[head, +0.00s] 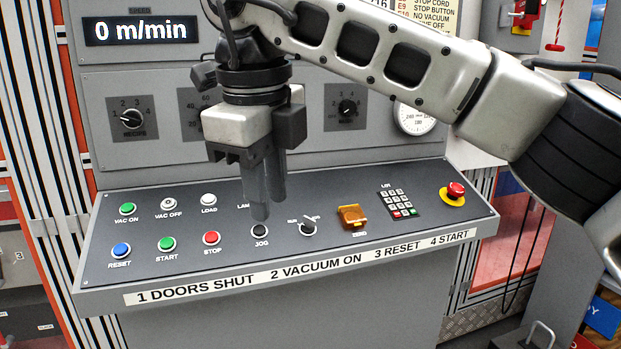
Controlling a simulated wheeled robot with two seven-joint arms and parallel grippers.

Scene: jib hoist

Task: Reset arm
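My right gripper (265,208) hangs from the arm that comes in from the right, fingers pointing down over the sloped control desk (400,240). Its two grey fingers are together with nothing seen between them. The tips show just above the black JOG button (260,231) in the picture; I cannot tell whether they touch it. The gripper covers part of the lamp label and the panel behind. My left gripper is not in view.
The desk carries a blue RESET button (121,250), green START (167,244), red STOP (211,238), a selector knob (308,228), an orange cover (352,216), a keypad (398,203) and a red mushroom button (455,190). The speed display (140,30) reads 0 m/min.

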